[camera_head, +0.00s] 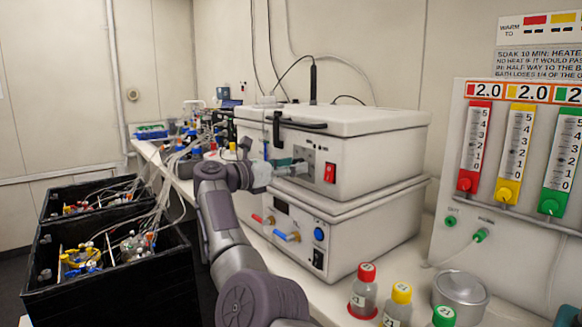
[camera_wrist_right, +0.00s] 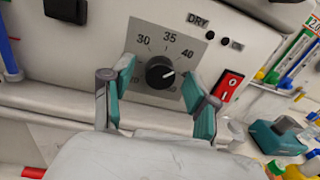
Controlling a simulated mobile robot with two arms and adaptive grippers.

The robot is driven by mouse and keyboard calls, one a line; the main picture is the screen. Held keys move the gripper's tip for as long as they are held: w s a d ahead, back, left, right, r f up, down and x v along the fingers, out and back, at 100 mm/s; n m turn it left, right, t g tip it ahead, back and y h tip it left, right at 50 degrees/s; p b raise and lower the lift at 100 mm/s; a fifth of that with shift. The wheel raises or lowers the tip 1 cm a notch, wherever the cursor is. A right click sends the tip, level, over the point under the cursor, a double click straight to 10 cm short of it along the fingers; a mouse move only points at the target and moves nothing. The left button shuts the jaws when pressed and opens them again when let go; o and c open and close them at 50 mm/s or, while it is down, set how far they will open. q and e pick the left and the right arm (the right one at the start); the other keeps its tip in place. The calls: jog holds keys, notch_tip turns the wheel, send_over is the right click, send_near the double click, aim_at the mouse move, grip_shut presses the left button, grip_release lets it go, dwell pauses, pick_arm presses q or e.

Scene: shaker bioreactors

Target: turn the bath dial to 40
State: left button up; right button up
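The bath dial (camera_wrist_right: 160,73) is a black knob on a grey plate marked 30, 35 and 40 in the right wrist view. A pale mark on the knob faces right, on the side of the 40; its exact reading is too small to tell. My right gripper (camera_wrist_right: 159,80) is open, with one teal-padded finger on each side of the knob and visible gaps between. In the head view my right gripper (camera_head: 282,166) is at the front of the white bath (camera_head: 365,150) and hides the dial. My left gripper is not in view.
A red switch (camera_wrist_right: 228,85) sits right of the dial; it also shows in the head view (camera_head: 330,172). A white unit (camera_head: 345,240) with coloured taps is below the bath. Capped bottles (camera_head: 364,295) and a metal pot (camera_head: 460,295) stand at the front right. Black crates (camera_head: 110,285) stand left.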

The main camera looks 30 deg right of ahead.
jog(key=shift+a, duration=0.1)
jog(key=a, duration=1.2)
jog(key=shift+s, duration=0.2)
jog(key=shift+d, duration=0.1)
